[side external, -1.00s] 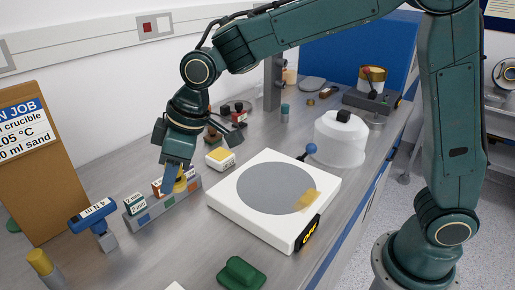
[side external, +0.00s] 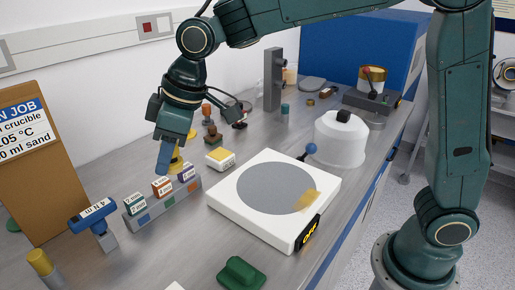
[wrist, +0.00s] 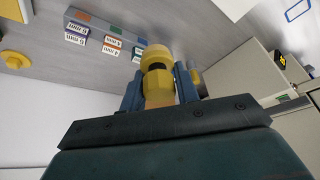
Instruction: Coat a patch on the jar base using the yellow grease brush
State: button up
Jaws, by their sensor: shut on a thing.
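My gripper (side external: 169,160) is shut on a yellow grease brush (side external: 177,162) and holds it above the labelled rack. In the wrist view the brush (wrist: 158,78) shows as a rounded yellow body between the two blue fingers. Its bristle end cannot be made out. The likely jar base is a white square plate (side external: 232,199) with a large grey disc (side external: 275,188) on top, right of my gripper. A translucent yellow patch (side external: 307,200) lies at the disc's front right edge.
A grey rack (side external: 150,215) holds labelled blocks below my gripper. A blue-headed tool (side external: 93,214) stands left of it. A white dome with a black knob (side external: 340,140) stands behind the plate. A yellow-topped box (side external: 220,158) and a green block (side external: 241,273) lie nearby.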

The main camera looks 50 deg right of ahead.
jog(key=shift+c, duration=0.5)
jog(key=shift+s+d+f+n, duration=0.1)
jog(key=shift+d+f+n, duration=0.1)
jog(key=shift+d, duration=0.2)
jog(key=shift+s+d+f+n, duration=0.1)
jog(key=shift+d+f+n, duration=0.1)
jog(key=shift+d, duration=0.15)
jog(key=s+d+f+n+g, duration=0.1)
jog(key=d+n, duration=0.1)
jog(key=d, duration=0.1)
jog(key=s+d+f+n+g+y, duration=0.1)
jog(key=s+d+f+n, duration=0.1)
jog(key=d+n, duration=0.1)
jog(key=s+d+f+n+g, duration=0.1)
jog(key=s+d+n, duration=0.1)
jog(key=d, duration=0.2)
jog(key=shift+d+f+n, duration=0.1)
jog(key=shift+f+n, duration=0.2)
jog(key=shift+s+d+f+n+g+h, duration=0.15)
jog(key=shift+s+d+f+n+g, duration=0.4)
jog(key=shift+s+d+n, duration=0.95)
jog(key=shift+s+d+f+n+g+h, duration=0.2)
jog(key=shift+s+d+f+n+g, duration=0.35)
jog(key=shift+s+d+n, duration=0.95)
jog(key=shift+s+d+f+n+g+h, duration=0.15)
jog(key=shift+s+d+f+n+g, duration=0.4)
jog(key=shift+s+d+n, duration=0.95)
jog(key=shift+s+a+f+n, duration=0.1)
jog(key=shift+s+a+n, duration=0.2)
jog(key=shift+s+a, duration=0.15)
